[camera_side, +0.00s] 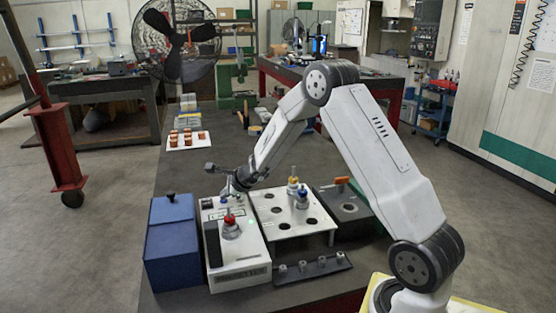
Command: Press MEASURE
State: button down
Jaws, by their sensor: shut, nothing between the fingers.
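A white measuring device (254,257) stands near the front of the dark table. A piece with a red knob (230,222) sits on top of it. Small dark panels and a label show on its upper face, but a MEASURE button cannot be made out at this size. My gripper (226,188) is over the back end of the device, pointing down, shut and empty. Whether its tip touches the device cannot be told. My wrist partly hides the device's back right corner.
A blue box (171,245) stands left of the device. Right of it are a white holed rack (285,230) with yellow- and blue-topped pieces, a dark block (352,222) with an orange handle, and a dark strip (312,270) with several pegs. A white tray (188,147) lies behind.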

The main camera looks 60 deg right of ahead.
aim_at(226, 200)
jog(key=shift+r, duration=0.75)
jog(key=shift+r, duration=2.5)
